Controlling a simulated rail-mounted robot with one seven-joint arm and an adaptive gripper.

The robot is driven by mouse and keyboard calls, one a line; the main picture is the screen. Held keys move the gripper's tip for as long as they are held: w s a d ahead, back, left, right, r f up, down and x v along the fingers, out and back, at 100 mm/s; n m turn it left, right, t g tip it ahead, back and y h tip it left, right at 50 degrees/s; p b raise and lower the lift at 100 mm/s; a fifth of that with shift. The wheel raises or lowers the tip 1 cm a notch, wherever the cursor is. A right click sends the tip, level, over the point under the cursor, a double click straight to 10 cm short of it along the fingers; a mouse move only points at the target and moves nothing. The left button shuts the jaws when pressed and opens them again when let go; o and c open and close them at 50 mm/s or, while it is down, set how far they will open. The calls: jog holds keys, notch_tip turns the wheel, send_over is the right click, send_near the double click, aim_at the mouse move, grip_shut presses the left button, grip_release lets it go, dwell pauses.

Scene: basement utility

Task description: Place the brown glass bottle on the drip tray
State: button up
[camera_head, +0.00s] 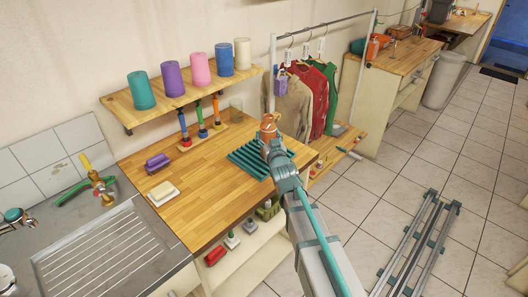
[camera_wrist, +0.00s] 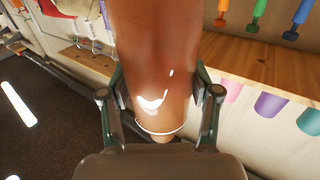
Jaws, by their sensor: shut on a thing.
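The brown glass bottle (camera_head: 267,124) is held in my gripper (camera_head: 272,148) above the right part of the wooden counter in the head view. In the wrist view the bottle (camera_wrist: 158,60) fills the middle, with one finger of my gripper (camera_wrist: 162,98) on each side, shut on it. The teal ribbed drip tray (camera_head: 246,163) lies on the counter. My gripper and arm overlap its right side in the picture and hide part of it. The gap between bottle and tray cannot be judged.
A purple brush-like block (camera_head: 157,162) and a white soap-like block (camera_head: 163,193) are on the counter's left. A wall shelf (camera_head: 190,95) with several coloured cylinders is behind. A clothes rack (camera_head: 272,75) stands behind right. Bare counter (camera_head: 205,205) lies left of the tray.

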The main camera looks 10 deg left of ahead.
jog(key=shift+w+a+f, duration=0.15)
jog(key=shift+f, duration=0.1)
jog(key=shift+f+b, duration=0.1)
jog(key=shift+b, duration=0.25)
jog(key=shift+w+a+f+b, duration=0.15)
jog(key=shift+w+f+b, duration=0.15)
jog(key=shift+f+b, duration=1.1)
jog(key=shift+f, duration=0.3)
jog(key=shift+f, duration=0.15)
jog(key=o, duration=1.4)
jog(key=shift+s, duration=0.1)
